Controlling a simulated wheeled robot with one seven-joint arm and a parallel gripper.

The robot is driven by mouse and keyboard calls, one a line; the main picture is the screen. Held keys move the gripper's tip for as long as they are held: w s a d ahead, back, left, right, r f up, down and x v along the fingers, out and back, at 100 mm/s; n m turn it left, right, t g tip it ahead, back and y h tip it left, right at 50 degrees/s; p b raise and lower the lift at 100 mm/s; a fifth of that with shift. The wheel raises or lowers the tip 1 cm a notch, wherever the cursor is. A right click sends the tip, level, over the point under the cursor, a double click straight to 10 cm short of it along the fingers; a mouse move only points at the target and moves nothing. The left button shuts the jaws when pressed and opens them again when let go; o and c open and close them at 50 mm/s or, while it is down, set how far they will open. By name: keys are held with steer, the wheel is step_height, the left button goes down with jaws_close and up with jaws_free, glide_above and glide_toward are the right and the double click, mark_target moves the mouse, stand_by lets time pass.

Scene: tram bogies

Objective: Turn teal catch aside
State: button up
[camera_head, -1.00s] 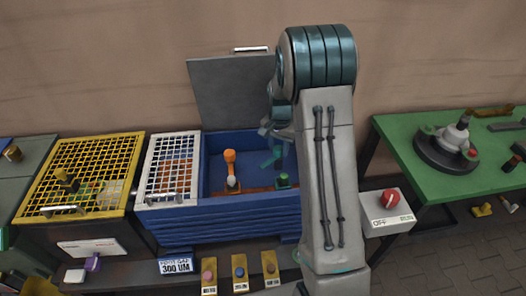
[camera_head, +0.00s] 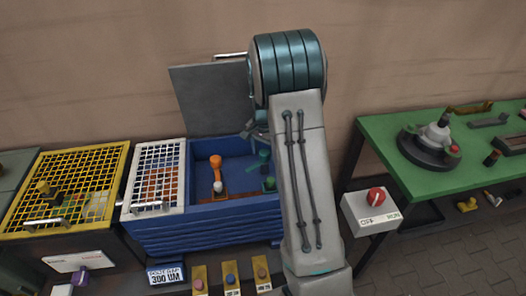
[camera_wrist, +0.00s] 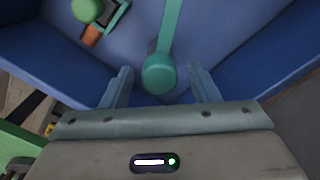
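The teal catch (camera_wrist: 165,40) is a bar with a round end, inside a blue box. In the wrist view its round end lies between the fingers of my gripper (camera_wrist: 160,75), with a gap on each side; whether it is at fingertip depth I cannot tell. In the head view the teal catch (camera_head: 263,161) stands in the right part of the blue box (camera_head: 205,231), partly behind my arm. My gripper (camera_head: 252,132) is open, above the box, and mostly hidden there. An orange catch (camera_head: 216,162) stands further left in the box.
A green knob (camera_head: 269,184) sits near the teal catch. A grey lid (camera_head: 210,100) stands raised behind the box. A white mesh cover (camera_head: 158,176) and a yellow mesh cover (camera_head: 65,190) lie left. A switch box with a red knob (camera_head: 376,195) and a green table (camera_head: 400,170) stand right.

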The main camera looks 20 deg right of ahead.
step_height(320, 180, up, 12)
steer(key=b, duration=0.1)
stand_by(0.5)
steer(key=shift+s, duration=0.1)
